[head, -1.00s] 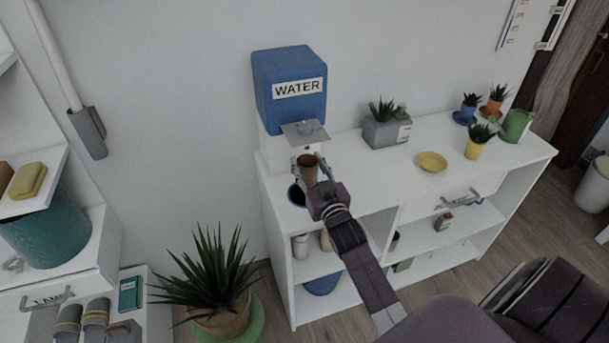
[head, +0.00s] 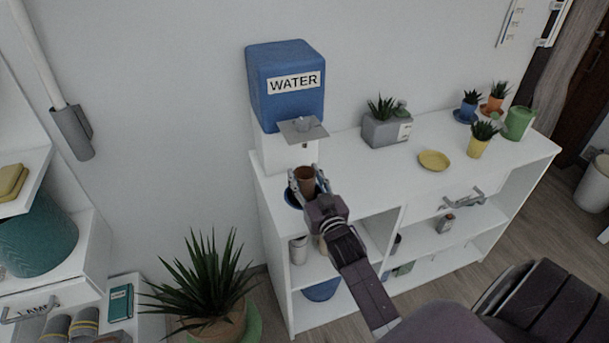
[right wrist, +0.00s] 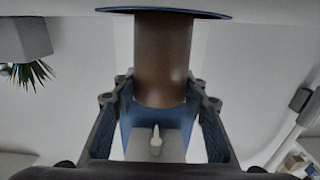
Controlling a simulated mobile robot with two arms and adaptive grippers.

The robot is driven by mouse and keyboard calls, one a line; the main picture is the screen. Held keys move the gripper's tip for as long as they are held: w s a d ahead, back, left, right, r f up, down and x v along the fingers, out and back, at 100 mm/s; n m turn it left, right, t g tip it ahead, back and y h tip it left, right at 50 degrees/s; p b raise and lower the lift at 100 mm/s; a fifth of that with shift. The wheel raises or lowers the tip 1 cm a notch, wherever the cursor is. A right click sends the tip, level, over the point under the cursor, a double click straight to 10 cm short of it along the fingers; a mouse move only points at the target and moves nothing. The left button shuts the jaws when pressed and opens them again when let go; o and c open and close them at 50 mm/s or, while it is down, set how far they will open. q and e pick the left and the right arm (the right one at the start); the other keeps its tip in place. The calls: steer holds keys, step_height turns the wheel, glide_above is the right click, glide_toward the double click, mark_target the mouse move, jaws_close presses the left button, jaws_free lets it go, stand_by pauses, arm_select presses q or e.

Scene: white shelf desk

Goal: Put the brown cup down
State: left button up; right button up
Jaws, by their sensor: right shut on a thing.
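The brown cup (head: 305,175) is upright at the left end of the white shelf desk, in front of the water dispenser. My right gripper (head: 305,183) is shut around the cup's sides. In the right wrist view, the cup (right wrist: 163,55) is between the two fingers of the gripper (right wrist: 160,95). A dark blue dish (head: 291,198) shows beside and partly behind the cup; its rim (right wrist: 163,12) shows at the cup's end in the wrist view. I cannot tell whether cup and dish touch. My left gripper is not in view.
The blue and white water dispenser (head: 286,85) stands close behind the cup. A grey planter (head: 385,130), a yellow dish (head: 434,161) and small potted plants are farther right on the desk top (head: 375,170). A large potted plant (head: 212,285) stands on the floor at left.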

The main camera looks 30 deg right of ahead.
steer(key=o, duration=1.3)
steer(key=shift+w+f, duration=0.1)
steer(key=shift+c, duration=0.2)
steer(key=shift+r, duration=0.25)
steer(key=shift+s+f, duration=0.1)
steer(key=shift+s, duration=0.2)
steer(key=v, duration=1.1)
steer(key=shift+s, duration=0.2)
steer(key=shift+s+a, duration=0.1)
steer(key=shift+a, duration=0.05)
